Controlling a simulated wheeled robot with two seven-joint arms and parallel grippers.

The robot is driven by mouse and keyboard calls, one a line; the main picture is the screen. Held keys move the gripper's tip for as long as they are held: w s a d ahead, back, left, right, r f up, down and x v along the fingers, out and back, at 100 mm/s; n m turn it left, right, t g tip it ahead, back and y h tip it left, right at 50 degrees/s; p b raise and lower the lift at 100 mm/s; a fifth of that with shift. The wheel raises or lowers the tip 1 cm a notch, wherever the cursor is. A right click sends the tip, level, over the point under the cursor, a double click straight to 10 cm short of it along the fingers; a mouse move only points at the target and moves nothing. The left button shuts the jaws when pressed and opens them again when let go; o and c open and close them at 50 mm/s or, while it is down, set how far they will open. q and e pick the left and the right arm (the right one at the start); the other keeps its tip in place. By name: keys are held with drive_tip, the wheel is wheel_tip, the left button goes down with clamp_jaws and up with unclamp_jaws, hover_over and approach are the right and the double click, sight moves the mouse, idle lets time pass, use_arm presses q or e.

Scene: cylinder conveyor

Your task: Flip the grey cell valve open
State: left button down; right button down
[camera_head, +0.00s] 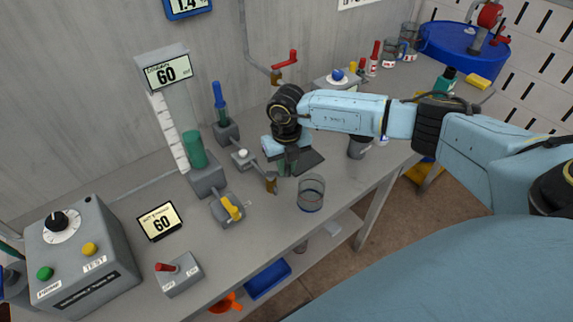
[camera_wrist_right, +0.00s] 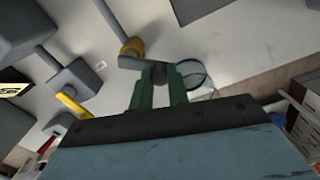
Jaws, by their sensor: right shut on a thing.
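The grey cell valve's lever (camera_wrist_right: 140,63) runs from a brass-coloured fitting (camera_wrist_right: 132,46) to my fingertips in the right wrist view. My right gripper (camera_wrist_right: 158,76) is shut on the lever's end with its green fingers. In the head view my right gripper (camera_head: 288,168) points down beside the brass fitting (camera_head: 271,184), at the end of a pipe from the cell. The lever is mostly hidden there by the gripper. My left gripper is not in view.
An empty glass beaker (camera_head: 312,192) stands just right of the fitting. A yellow-handled valve (camera_head: 231,207) sits to the left, below the green-filled column (camera_head: 195,150). A small display (camera_head: 160,221) reads 60. A red-switched box (camera_head: 180,274) stands near the front edge.

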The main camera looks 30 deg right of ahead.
drive_tip(key=shift+w+d+n+b, duration=0.1)
drive_tip(key=shift+w+n+b, duration=0.35)
drive_tip(key=shift+n+b, duration=0.65)
drive_tip(key=shift+w+d+n+b, duration=0.15)
drive_tip(key=shift+w+n+b, duration=0.45)
drive_tip(key=shift+n, duration=0.75)
drive_tip(key=shift+w+d+n+b, duration=0.1)
drive_tip(key=shift+w+n+b, duration=0.2)
drive_tip(key=shift+n+b, duration=0.85)
drive_tip(key=shift+r, duration=0.1)
drive_tip(key=c, duration=1.3)
unclamp_jaws()
drive_tip(key=shift+c, duration=0.2)
wheel_tip(320, 180, up, 13)
drive_tip(key=shift+r, duration=0.2)
drive_tip(key=shift+a+f, duration=0.1)
